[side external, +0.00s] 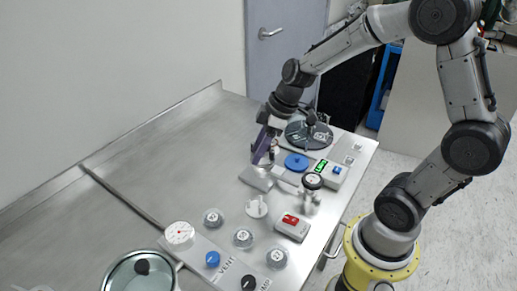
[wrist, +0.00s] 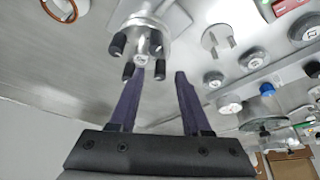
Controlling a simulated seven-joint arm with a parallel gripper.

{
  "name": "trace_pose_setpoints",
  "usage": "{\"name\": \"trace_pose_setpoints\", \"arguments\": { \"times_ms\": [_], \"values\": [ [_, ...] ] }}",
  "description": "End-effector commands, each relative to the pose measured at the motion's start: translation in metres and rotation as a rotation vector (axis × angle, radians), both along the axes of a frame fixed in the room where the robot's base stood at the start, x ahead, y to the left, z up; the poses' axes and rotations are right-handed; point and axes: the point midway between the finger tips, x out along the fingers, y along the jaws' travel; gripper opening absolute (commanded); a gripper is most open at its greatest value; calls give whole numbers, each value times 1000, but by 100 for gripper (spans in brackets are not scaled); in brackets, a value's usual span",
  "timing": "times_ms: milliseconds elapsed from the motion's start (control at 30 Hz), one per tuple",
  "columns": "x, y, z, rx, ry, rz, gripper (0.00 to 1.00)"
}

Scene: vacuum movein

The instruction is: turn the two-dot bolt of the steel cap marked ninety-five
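A steel cap (wrist: 141,32) with several dark bolts around it fills the upper middle of the wrist view. It has a small light label at its near side, too small to read with certainty. One dark bolt (wrist: 129,70) sits by the tip of my left finger, and another bolt (wrist: 117,43) stands further up. I cannot make out dots on any bolt, so I cannot tell which has two. My gripper (wrist: 160,74) has purple fingers spread apart, with nothing between them. In the side view my gripper (side external: 263,158) points down over the bench and hides most of the cap.

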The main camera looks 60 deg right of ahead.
Motion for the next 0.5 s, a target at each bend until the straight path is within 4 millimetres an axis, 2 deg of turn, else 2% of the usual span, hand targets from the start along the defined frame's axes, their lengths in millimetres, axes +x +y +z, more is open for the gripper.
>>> {"name": "trace_pose_setpoints", "arguments": {
  "times_ms": [267,367,500],
  "values": [
    [-1,-1,4,1,-1,0,48],
    [-4,-4,14,0,-3,-2,48],
    [-12,-10,39,-2,-6,-2,48]
  ]
}}
